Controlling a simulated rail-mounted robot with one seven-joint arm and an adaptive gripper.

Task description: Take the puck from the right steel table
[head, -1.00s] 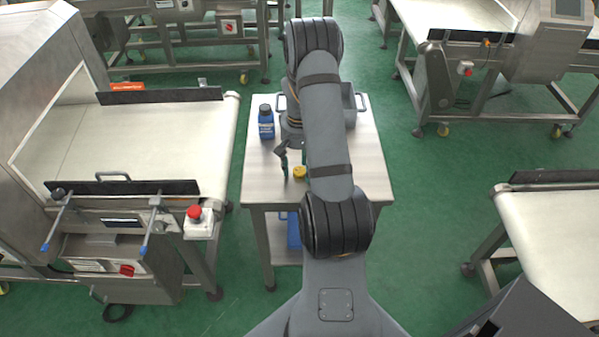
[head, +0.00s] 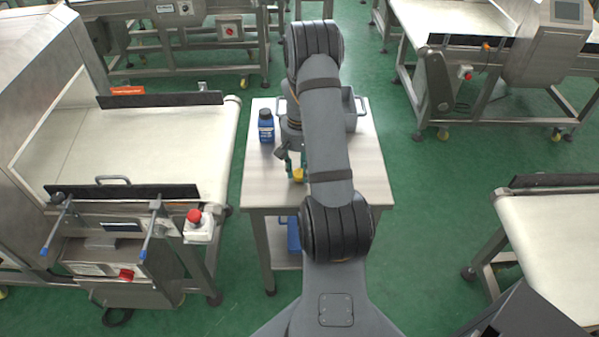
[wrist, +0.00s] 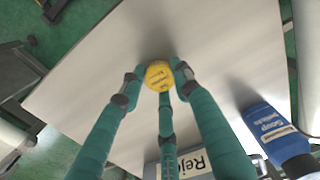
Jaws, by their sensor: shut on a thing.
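The yellow puck (wrist: 158,76) is between the fingertips of my gripper (wrist: 154,80) in the wrist view. The teal fingers are shut on it, low over the steel table (wrist: 95,105). I cannot tell whether the puck still touches the tabletop. In the head view the puck (head: 298,175) shows as a small yellow spot beside my arm, near the middle of the steel table (head: 262,190). My gripper (head: 294,170) is partly hidden by my arm there.
A blue bottle (head: 266,126) stands on the table's left side; it also shows in the wrist view (wrist: 272,132). A grey bin (head: 352,112) is at the table's back, partly behind my arm. A conveyor (head: 200,150) with a red button stands to the left.

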